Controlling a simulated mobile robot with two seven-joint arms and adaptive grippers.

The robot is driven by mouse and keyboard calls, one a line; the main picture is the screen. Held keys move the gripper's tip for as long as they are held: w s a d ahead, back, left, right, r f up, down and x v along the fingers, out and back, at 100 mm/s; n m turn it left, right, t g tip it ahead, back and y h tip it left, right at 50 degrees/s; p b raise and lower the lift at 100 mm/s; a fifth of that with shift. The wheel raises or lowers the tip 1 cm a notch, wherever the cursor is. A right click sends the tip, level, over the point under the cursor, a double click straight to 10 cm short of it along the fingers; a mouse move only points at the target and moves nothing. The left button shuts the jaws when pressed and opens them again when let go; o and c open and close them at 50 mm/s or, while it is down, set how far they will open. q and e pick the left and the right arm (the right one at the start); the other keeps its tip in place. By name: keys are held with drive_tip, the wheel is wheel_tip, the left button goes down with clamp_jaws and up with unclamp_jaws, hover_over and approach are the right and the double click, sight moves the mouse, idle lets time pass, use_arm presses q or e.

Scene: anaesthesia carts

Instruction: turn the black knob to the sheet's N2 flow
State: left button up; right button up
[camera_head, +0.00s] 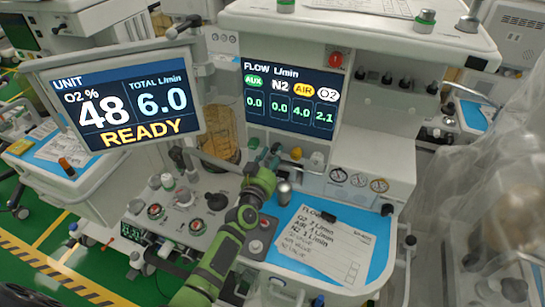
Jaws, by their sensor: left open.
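The flow screen (291,98) reads AUX 0.0, N2 0.0, AIR 4.0 and O2 2.1. Below it is a row of small flow knobs, with a green one (254,143) at the left, a yellow one (296,153) and a white one (317,158). The black knob, under the N2 column, is largely hidden by my left gripper (269,158). That gripper is open at the knob row; contact cannot be told. The white flow sheet (325,247) lies on the blue mat and lists O2, AIR and N2 flows; its small figures are hard to read. My right gripper is not in view.
A unit monitor (122,100) reads O2 48 %, total 6.0 L/min and READY. Gauges (358,180) are at the right.

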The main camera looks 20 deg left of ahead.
use_arm(q)
drive_tip(key=c, duration=0.7)
clamp_jaws()
drive_tip(key=shift+f, duration=0.1)
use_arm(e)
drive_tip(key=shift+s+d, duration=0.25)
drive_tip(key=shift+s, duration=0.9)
